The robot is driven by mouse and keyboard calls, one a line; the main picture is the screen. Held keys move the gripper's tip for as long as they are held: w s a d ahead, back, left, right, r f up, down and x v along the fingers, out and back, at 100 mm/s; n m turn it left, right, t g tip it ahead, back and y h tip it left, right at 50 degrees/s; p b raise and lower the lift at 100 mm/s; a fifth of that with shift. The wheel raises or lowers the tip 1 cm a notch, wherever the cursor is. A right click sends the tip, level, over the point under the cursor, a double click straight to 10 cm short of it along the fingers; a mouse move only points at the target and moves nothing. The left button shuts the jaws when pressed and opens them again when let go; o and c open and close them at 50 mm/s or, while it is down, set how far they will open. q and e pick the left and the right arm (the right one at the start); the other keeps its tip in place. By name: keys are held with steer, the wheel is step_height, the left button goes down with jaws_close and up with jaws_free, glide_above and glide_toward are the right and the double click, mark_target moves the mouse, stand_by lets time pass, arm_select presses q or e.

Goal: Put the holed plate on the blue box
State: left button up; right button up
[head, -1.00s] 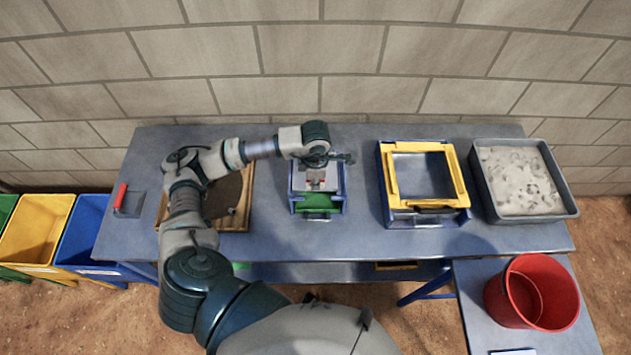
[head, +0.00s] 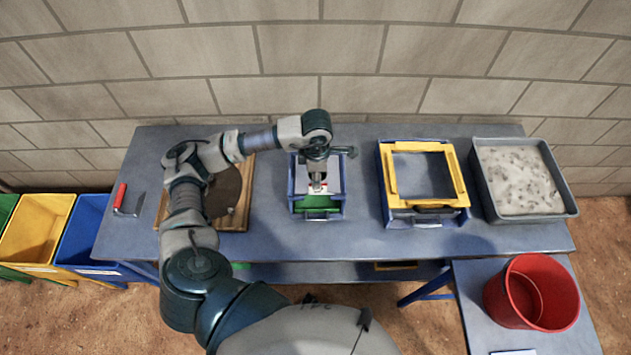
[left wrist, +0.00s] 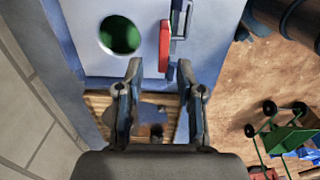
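The blue box (head: 343,205) stands mid-table in the head view with a green part inside. The pale holed plate (left wrist: 146,48) lies at its top in the left wrist view; green shows through its round hole. A red handle (left wrist: 164,46) is on the plate. My left gripper (head: 318,186) is over the box, hiding much of the plate. In the left wrist view its two fingers (left wrist: 159,68) are apart, on either side of the handle's near end, with visible gaps to it. Whether the plate is fully seated is unclear. My right gripper is not in view.
A wooden tray (head: 246,208) lies left of the box, partly behind my arm. A yellow-framed box (head: 388,182) and a grey tray of pale sand (head: 518,182) stand right. A red-handled tool (head: 120,197) lies far left. A red bucket (head: 530,290) stands front right.

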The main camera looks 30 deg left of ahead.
arm_select(q)
step_height(320, 180, up, 7)
steer(key=shift+d+r+b, duration=0.15)
steer(key=shift+d+b, duration=0.15)
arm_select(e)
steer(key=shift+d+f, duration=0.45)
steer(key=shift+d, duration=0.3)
arm_select(q)
steer(key=shift+a, duration=0.2)
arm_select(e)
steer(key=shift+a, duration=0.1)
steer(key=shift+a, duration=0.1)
